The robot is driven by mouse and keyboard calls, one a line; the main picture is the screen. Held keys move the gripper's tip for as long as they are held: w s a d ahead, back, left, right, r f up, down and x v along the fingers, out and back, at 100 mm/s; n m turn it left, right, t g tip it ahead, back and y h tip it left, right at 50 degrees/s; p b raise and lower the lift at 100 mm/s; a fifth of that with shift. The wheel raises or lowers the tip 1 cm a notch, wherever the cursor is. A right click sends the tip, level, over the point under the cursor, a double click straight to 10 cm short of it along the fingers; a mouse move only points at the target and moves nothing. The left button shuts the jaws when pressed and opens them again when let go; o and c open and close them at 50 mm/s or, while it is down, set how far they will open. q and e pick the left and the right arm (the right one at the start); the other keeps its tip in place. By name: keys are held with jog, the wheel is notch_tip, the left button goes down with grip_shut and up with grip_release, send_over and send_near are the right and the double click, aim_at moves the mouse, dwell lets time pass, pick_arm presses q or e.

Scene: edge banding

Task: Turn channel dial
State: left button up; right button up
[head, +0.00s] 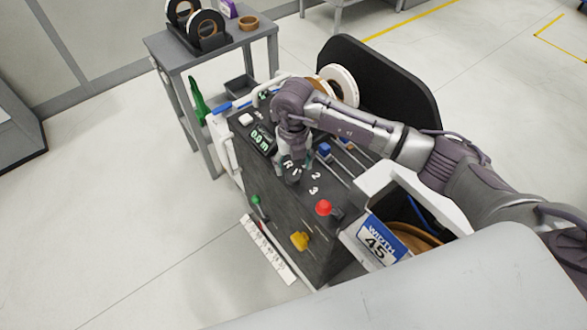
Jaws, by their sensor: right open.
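The channel dial (293,178) is a dark knob on the top panel of the dark machine (277,211), with white marks "R", "1", "2" and "3" around it. My right gripper (294,163) points down over the dial from behind, with its fingertips close to it. It is open. The wrist and fingers cover part of the dial, and I cannot tell whether the fingers touch it. My left gripper is not in view.
A red knob (323,207), a green-tipped lever (256,200) and a yellow knob (299,241) are on the machine near the dial. A display (261,139) reads "0.0 m". A "WIDTH 45" box (377,243) stands at right. A grey table (208,50) stands behind.

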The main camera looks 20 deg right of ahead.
aim_at(293, 175)
notch_tip(293, 175, down, 3)
jog(key=shift+s+a+f, duration=0.1)
jog(key=shift+f, duration=0.3)
jog(key=shift+c, duration=0.6)
jog(key=c, duration=1)
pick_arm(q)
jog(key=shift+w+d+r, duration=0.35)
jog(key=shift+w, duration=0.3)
pick_arm(e)
jog(key=shift+c, duration=0.2)
